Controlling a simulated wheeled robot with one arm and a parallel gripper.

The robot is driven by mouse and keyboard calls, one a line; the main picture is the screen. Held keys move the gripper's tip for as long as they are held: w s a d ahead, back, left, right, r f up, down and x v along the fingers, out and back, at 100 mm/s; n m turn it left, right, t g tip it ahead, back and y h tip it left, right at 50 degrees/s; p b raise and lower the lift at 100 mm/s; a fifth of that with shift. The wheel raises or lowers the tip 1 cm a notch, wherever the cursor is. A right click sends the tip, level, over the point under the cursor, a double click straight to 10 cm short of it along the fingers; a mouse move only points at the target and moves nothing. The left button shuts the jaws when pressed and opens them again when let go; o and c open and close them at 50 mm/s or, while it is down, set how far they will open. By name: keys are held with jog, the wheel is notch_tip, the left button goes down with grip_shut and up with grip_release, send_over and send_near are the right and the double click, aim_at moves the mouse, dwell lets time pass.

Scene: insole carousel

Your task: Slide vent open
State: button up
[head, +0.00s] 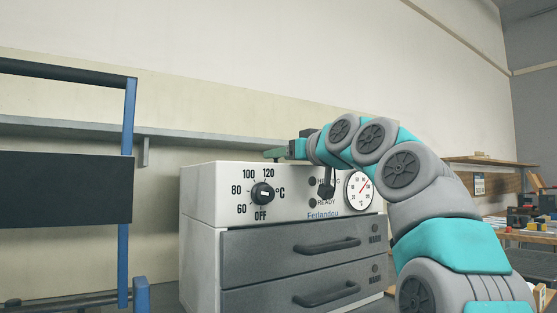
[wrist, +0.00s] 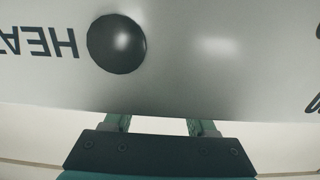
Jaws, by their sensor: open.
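A white oven-like unit (head: 215,180) stands in the middle of the head view, with a temperature knob and a dial on its front panel. I cannot make out a vent in either view; the top of the unit is seen nearly edge-on. My gripper (head: 276,154) is at the unit's top edge, pointing left, and is small in the head view. In the wrist view my gripper (wrist: 161,125) shows two greenish fingers spread apart with a gap between them. Their tips run out of sight behind the panel's edge. I cannot tell whether they touch anything.
The knob (head: 263,194) and the round dial (head: 359,189) sit on the front panel. A dark round lamp (wrist: 116,43) beside the "HEAT" lettering is close to the wrist camera. Two grey drawers (head: 240,250) are shut below. A blue-framed rack (head: 128,200) stands left; a workbench (head: 530,234) is right.

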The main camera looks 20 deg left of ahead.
jog(key=b+v, duration=0.1)
jog(key=v, duration=0.4)
jog(key=shift+s+d+r, duration=0.1)
jog(key=shift+s+d, duration=0.15)
dwell(0.3)
